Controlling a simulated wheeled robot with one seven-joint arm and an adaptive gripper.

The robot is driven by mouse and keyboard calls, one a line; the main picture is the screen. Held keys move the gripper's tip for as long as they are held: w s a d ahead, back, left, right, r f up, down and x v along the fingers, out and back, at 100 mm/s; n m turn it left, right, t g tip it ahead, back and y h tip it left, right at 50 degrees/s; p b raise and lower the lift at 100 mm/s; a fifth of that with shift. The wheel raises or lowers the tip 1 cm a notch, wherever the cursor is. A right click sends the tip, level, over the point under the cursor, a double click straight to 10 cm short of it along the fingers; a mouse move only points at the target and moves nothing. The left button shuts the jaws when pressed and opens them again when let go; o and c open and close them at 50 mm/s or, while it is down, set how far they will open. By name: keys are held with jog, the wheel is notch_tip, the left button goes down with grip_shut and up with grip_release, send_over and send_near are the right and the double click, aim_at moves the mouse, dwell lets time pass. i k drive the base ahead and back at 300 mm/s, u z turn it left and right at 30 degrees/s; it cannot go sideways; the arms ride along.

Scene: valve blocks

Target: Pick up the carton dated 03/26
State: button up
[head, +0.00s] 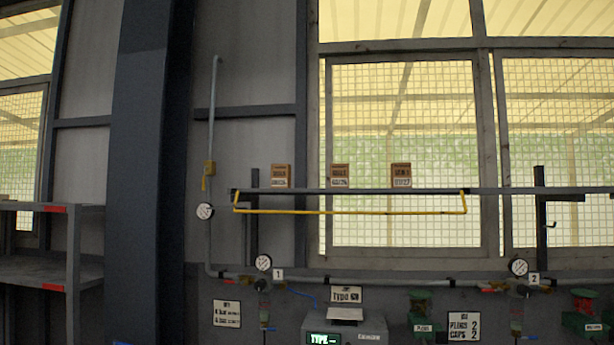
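Three small brown cartons with white date labels stand apart on a high, narrow shelf (520,190). They are a left carton (281,171), a middle carton (340,170) and a right carton (401,169). The left and middle labels seem to end in 26, but their first digits are too blurred to read surely. The right label seems to end in 27. I cannot tell which carton is dated 03/26. All three cartons are upright. My gripper is not in view.
A yellow rail (350,212) runs along the shelf front below the cartons. Below are a pipe with gauges (263,262), valves and a box with a lit display (325,339). A dark column (150,180) and grey rack (45,270) stand left.

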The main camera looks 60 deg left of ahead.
aim_at(339, 171)
jog(key=u, duration=0.05)
jog(key=k, duration=0.15)
jog(key=u, duration=1.65)
jog(key=i, duration=0.25)
jog(key=u, duration=0.05)
